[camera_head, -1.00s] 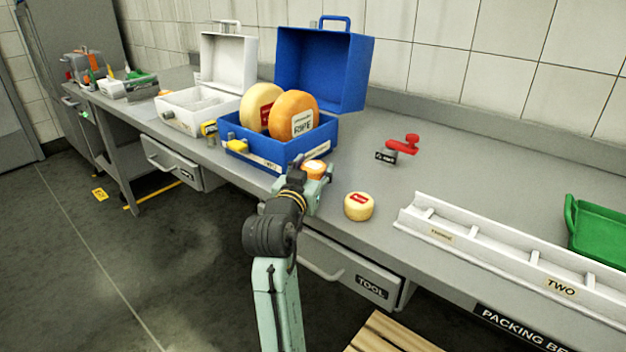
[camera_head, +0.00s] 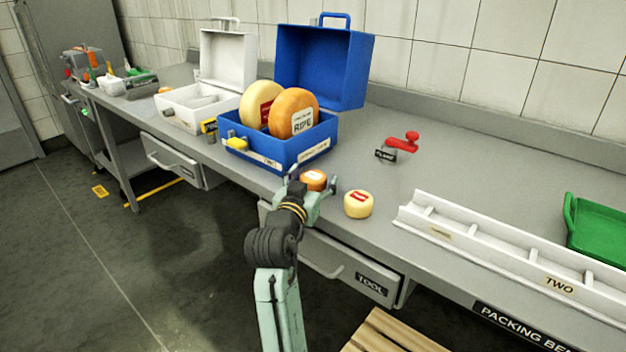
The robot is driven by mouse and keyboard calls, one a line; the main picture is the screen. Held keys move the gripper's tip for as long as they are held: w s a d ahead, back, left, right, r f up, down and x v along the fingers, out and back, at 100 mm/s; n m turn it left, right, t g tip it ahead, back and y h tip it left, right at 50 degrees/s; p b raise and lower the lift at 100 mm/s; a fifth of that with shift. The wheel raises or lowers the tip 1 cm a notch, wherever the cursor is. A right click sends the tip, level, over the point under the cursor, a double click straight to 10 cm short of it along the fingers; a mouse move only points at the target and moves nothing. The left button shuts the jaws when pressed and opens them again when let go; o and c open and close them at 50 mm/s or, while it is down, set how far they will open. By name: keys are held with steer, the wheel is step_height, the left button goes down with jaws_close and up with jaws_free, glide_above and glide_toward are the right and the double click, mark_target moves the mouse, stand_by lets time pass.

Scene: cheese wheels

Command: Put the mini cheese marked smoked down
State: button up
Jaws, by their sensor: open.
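A small orange mini cheese (camera_head: 314,179) with a white and red label sits at the front edge of the bench, between the fingers of my gripper (camera_head: 313,187). My gripper is open, with a finger on each side of the cheese. The label is too small to read. A pale yellow mini cheese (camera_head: 358,205) with a red label stands on the bench just right of my gripper, apart from it. The underside of the orange cheese is partly hidden by my gripper.
An open blue case (camera_head: 300,150) holding two large cheese wheels stands just behind my gripper. An open white case (camera_head: 190,118) is further left. A red tool (camera_head: 403,142), a white divided rack (camera_head: 480,245) and a green tray (camera_head: 598,228) are to the right. Bare bench lies between them.

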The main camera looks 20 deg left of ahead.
steer(key=s+d+r+b, duration=0.1)
steer(key=s+b, duration=0.2)
steer(key=s, duration=0.7)
steer(key=shift+s, duration=0.4)
